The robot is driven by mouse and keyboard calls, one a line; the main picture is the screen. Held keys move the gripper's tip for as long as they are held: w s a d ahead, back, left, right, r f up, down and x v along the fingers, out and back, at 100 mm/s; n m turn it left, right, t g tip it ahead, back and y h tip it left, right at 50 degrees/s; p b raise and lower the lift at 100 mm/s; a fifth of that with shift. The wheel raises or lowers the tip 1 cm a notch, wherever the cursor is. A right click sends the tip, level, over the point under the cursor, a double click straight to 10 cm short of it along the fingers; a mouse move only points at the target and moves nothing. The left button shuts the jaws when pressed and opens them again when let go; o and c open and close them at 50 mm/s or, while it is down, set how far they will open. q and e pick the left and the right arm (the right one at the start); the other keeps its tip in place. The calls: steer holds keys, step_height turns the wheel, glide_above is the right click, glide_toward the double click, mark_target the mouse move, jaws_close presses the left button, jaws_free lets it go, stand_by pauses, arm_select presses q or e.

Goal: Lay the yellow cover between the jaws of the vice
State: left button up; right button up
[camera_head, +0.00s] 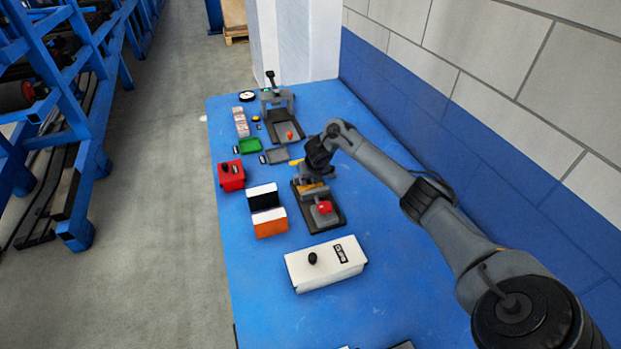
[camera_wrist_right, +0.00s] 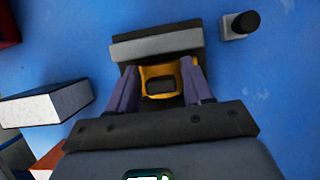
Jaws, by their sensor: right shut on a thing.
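The yellow cover (camera_wrist_right: 160,72) is between the two fingers of my right gripper (camera_wrist_right: 163,78) in the wrist view, and the gripper is shut on it. In the head view my right gripper (camera_head: 314,181) points down at the vice (camera_head: 336,221), which has a dark base and a red part on top. Yellow shows under the wrist there, but the arm partly hides it. In the wrist view a grey block (camera_wrist_right: 155,43) on a dark base lies just beyond the cover. I cannot tell whether the cover touches the vice. My left gripper is not in view.
A white box with a black knob (camera_head: 325,266) stands nearer. A white-and-orange box (camera_head: 269,224) and a red box (camera_head: 231,178) stand to the left. The blue table's right side is mostly clear.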

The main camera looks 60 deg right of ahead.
steer(key=o, duration=1.5)
steer(key=shift+r, duration=0.1)
step_height(320, 180, up, 3)
steer(key=p, duration=0.3)
step_height(320, 180, up, 5)
steer(key=p, duration=0.5)
steer(key=shift+r, duration=0.2)
